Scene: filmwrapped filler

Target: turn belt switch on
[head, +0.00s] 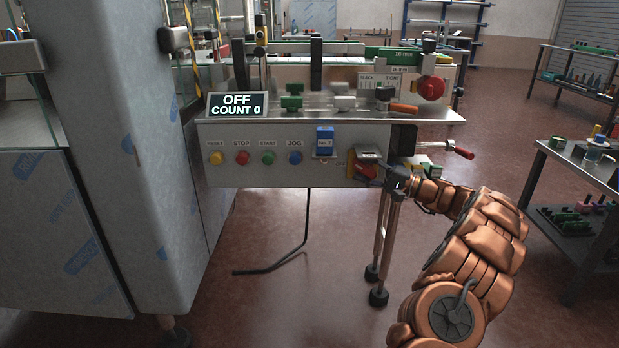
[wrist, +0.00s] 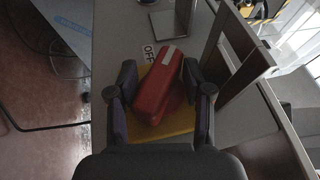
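The belt switch is a red handle (wrist: 160,88) on a yellow plate (wrist: 178,126), with an OFF label (wrist: 150,53) beside its far end. In the head view the red handle (head: 367,171) sits at the right of the machine's front panel, partly hidden by my gripper (head: 384,173). In the wrist view my gripper (wrist: 158,84) is open, with one dark finger on each side of the handle. A gap shows at the left fingertip; the right fingertip is very close to the handle, and contact is unclear. The handle lies slightly tilted between the fingers.
The display (head: 238,104) reads OFF, COUNT 0. Reset, stop, start and jog buttons line the panel (head: 330,175) to the left, beside a blue switch (head: 324,141). A red-tipped crank (head: 462,152) sticks out at right. A grey cabinet (head: 135,150) stands left; a table (head: 585,165) stands right.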

